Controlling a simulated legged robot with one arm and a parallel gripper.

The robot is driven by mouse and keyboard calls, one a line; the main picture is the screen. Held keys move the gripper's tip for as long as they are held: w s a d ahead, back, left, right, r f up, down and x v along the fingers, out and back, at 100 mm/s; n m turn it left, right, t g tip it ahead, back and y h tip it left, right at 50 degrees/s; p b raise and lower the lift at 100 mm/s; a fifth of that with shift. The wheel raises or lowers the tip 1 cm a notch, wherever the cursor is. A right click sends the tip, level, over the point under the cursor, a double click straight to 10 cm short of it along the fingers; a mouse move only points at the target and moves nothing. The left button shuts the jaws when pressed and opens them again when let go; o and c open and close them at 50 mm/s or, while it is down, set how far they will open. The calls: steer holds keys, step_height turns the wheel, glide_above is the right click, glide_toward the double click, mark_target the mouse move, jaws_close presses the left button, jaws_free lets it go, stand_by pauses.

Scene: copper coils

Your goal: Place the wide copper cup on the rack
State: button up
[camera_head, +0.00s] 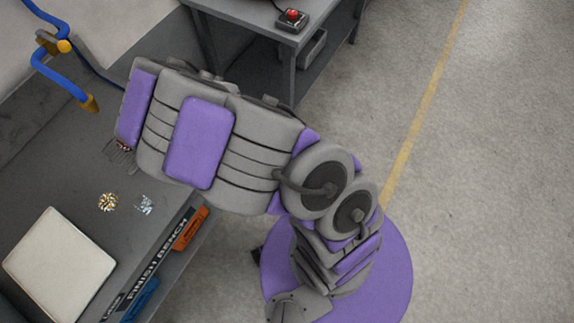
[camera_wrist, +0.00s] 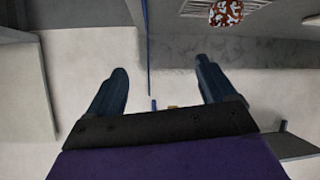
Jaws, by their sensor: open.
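My gripper (camera_wrist: 161,68) shows in the wrist view with its two dark blue fingers wide apart and nothing between them. A brown-and-white mottled round thing (camera_wrist: 226,12) is at the top edge of the wrist view, beyond the right finger. It may be the copper cup, but I cannot tell. It lies over a slatted grey panel (camera_wrist: 196,8), possibly the rack. In the head view a small dark red patterned thing (camera_head: 123,145) shows beside slats on the bench, partly hidden by my arm. My gripper is hidden in the head view.
The grey bench (camera_head: 60,185) holds a gold patterned piece (camera_head: 108,202), a silver patterned piece (camera_head: 144,204) and a pale square board (camera_head: 58,265). A table with a red button (camera_head: 292,15) stands behind. Floor at right is clear.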

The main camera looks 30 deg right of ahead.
steer(key=w+d+r+m+t+h, duration=0.1)
steer(key=d+r+m+h, duration=0.3)
steer(key=d, duration=0.6)
steer(key=s+d+r+m+g+h, duration=0.2)
steer(key=s+d+r+h, duration=0.1)
steer(key=s+d, duration=0.3)
steer(key=s+d+r+m+g+h, duration=0.1)
steer(key=s+d+r+m+h, duration=0.15)
steer(key=d, duration=0.45)
steer(key=s+a+r+g, duration=0.1)
steer(key=s+g, duration=0.2)
steer(key=s, duration=0.8)
steer(key=s+a+r+g+y, duration=0.1)
steer(key=s+r+g, duration=0.1)
steer(key=s, duration=0.9)
steer(key=s+a+r+g+y, duration=0.1)
steer(key=s+g, duration=0.3)
steer(key=s, duration=0.7)
steer(key=shift+a+r+m+g, duration=0.35)
steer(key=shift+a+r+g, duration=0.1)
steer(key=shift+r, duration=0.25)
